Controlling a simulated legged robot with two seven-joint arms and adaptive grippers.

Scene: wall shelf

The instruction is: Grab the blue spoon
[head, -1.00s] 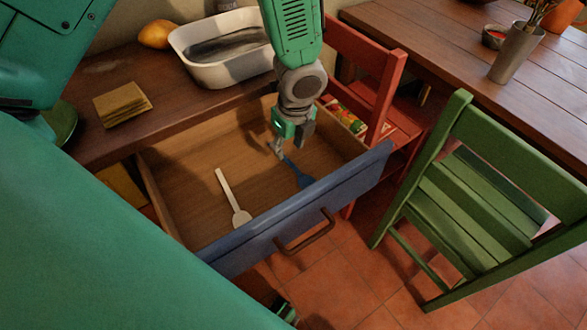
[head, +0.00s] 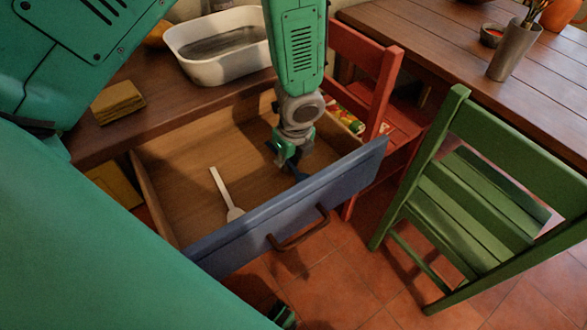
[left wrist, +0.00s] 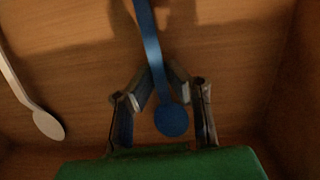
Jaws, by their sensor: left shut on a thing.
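The blue spoon (head: 300,174) is in the open drawer, near its right end, mostly hidden by my gripper in the head view. In the left wrist view the blue spoon (left wrist: 172,119) shows its handle running up and its round end between the finger bases. My left gripper (head: 287,166) reaches down into the drawer. It is shut on the spoon's handle, as the left wrist view also shows with both fingertips (left wrist: 162,72) closed in on it.
A white spoon (head: 221,187) lies left of the blue one. The drawer's blue front (head: 230,242) and wooden walls stand close around the gripper. Red (head: 372,58) and green (head: 480,190) chairs stand at the right.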

